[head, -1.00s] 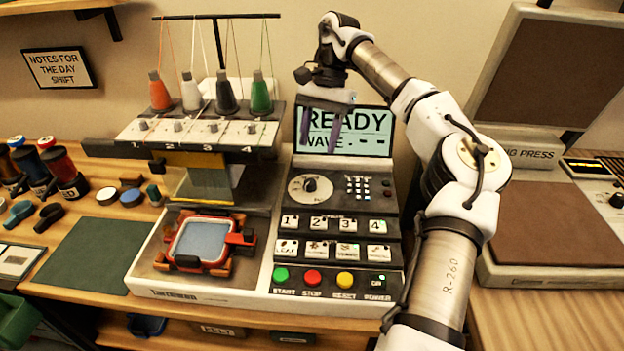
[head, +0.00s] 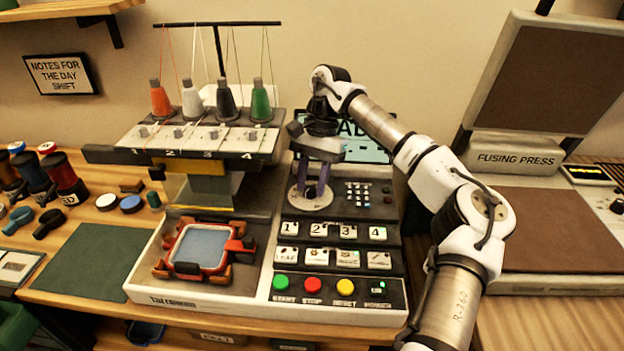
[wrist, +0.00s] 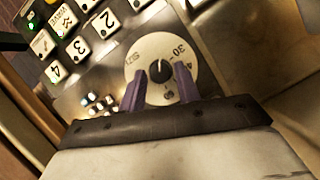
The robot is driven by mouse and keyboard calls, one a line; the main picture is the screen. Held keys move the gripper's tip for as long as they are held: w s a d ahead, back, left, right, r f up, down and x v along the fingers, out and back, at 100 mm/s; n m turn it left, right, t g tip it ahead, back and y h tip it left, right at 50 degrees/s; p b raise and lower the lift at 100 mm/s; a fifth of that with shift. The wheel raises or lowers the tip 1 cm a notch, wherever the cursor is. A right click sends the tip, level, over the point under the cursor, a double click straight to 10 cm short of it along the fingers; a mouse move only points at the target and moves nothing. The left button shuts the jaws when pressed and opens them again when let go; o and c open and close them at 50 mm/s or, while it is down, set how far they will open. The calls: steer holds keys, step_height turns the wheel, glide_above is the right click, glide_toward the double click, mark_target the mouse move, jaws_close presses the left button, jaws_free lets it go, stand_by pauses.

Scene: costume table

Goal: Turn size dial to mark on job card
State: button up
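The size dial (head: 310,199) is a round pale dial on the embroidery machine's control panel, partly hidden behind my fingers in the head view. In the wrist view the dial (wrist: 163,52) shows a black centre knob (wrist: 160,70) and markings that include 30 and what looks like 60. My gripper (head: 311,190) points down at the dial. In the wrist view its two purple fingers (wrist: 160,80) are apart, one on each side of the knob, with gaps visible. I cannot tell their exact height over the dial face. No job card can be read for certain.
The screen (head: 365,140) is mostly behind my arm. Button rows (head: 333,231) and coloured buttons (head: 317,285) lie below the dial. A red hoop (head: 200,249) and thread spools (head: 227,100) are left. The fusing press (head: 515,157) stands right. A small card (head: 15,265) lies far left.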

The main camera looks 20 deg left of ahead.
steer(key=c, duration=0.6)
steer(key=shift+o, duration=0.2)
